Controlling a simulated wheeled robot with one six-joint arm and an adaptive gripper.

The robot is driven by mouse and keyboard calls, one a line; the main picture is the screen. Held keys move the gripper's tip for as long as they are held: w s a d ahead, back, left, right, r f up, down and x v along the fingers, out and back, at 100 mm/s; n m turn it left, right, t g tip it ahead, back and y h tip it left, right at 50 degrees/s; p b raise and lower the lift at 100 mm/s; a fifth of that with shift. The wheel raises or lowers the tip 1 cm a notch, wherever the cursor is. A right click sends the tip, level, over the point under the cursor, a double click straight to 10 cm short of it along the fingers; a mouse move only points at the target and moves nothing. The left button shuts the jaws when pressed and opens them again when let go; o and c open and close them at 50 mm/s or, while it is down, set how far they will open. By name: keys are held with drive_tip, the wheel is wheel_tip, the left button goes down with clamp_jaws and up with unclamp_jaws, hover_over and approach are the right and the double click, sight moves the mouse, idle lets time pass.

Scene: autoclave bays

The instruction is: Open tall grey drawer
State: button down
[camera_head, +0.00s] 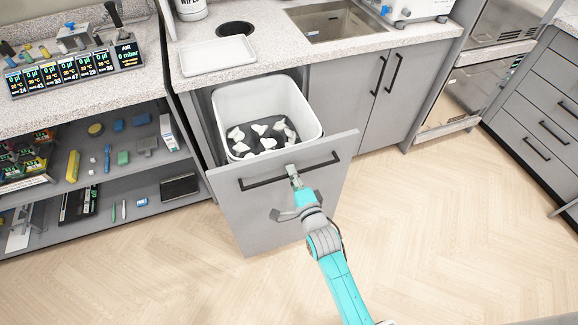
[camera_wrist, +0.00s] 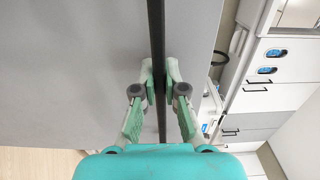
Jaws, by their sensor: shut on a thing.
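The tall grey drawer (camera_head: 270,215) is pulled out from the counter in the head view. It carries a white bin (camera_head: 222,100) with crumpled white pieces inside on a dark lining. A long black bar handle (camera_head: 250,184) runs across the upper part of its front. My gripper (camera_head: 293,177) is at the handle, near its middle. In the wrist view the handle (camera_wrist: 155,45) passes between the fingers of my gripper (camera_wrist: 159,90), which are shut on it. The drawer front (camera_wrist: 70,75) fills the left of that view.
Grey cupboard doors (camera_head: 350,95) with black handles stand right of the drawer. An open shelf (camera_head: 130,160) with small items is on the left. A white tray (camera_head: 217,56) and a sink (camera_head: 335,20) are on the counter above. The wooden floor (camera_head: 430,230) in front is clear.

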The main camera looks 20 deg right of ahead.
drive_tip(key=shift+s, duration=0.3)
drive_tip(key=c, duration=1.2)
unclamp_jaws()
drive_tip(key=s, duration=1.2)
